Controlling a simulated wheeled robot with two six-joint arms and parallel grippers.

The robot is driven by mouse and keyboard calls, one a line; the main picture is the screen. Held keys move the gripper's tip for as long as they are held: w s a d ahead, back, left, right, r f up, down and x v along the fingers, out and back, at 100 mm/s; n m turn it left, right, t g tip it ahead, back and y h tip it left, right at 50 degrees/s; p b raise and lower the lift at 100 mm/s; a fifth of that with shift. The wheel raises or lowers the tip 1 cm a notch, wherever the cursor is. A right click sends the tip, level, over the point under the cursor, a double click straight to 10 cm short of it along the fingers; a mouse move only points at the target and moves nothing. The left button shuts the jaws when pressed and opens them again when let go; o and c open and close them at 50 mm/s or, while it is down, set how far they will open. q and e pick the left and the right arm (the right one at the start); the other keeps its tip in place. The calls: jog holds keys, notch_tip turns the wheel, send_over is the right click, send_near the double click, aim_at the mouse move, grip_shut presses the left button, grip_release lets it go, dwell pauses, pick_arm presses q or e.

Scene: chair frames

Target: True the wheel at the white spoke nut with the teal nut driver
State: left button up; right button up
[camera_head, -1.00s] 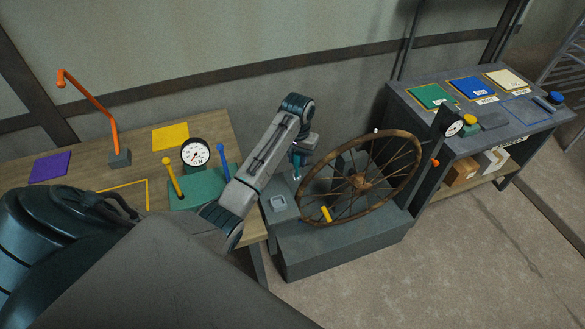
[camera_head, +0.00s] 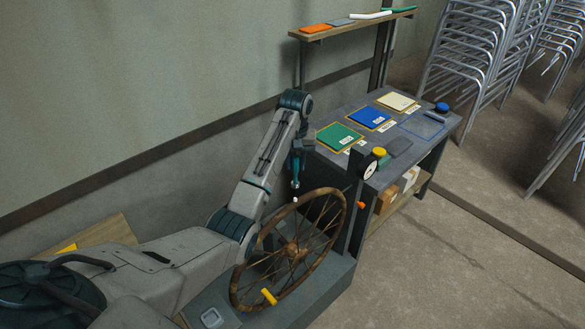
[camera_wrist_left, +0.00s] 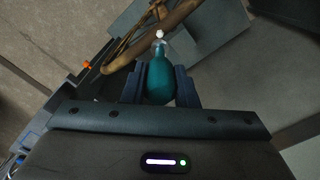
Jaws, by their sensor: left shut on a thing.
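My left gripper (camera_head: 297,158) is shut on the teal nut driver (camera_head: 295,173), which points down at the top of the wheel. The driver also shows between the fingers in the left wrist view (camera_wrist_left: 160,78). The spoked wheel (camera_head: 334,238) stands upright, with a brown rim, on a grey stand. The white spoke nut (camera_head: 295,200) is at the top of the rim, just below the driver's tip; it also shows in the left wrist view (camera_wrist_left: 159,34). I cannot tell whether tip and nut touch. My right gripper is out of view.
A yellow handle (camera_head: 268,297) sits low at the wheel's front. A dial gauge (camera_head: 369,169) and an orange knob (camera_head: 361,205) are at its right. A grey bench (camera_head: 440,135) with green, blue and cream pads stands behind. Stacked chairs (camera_head: 475,50) are at the upper right.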

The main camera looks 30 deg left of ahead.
aim_at(295, 172)
pick_arm(q)
jog(key=shift+s+d+r, duration=0.25)
jog(key=shift+s, duration=0.05)
jog(key=shift+w+a+f, duration=0.1)
jog(key=shift+w+f, duration=0.05)
jog(key=shift+f, duration=2.25)
jog(key=shift+f, duration=0.15)
jog(key=shift+f, duration=0.65)
jog(key=shift+f, duration=0.1)
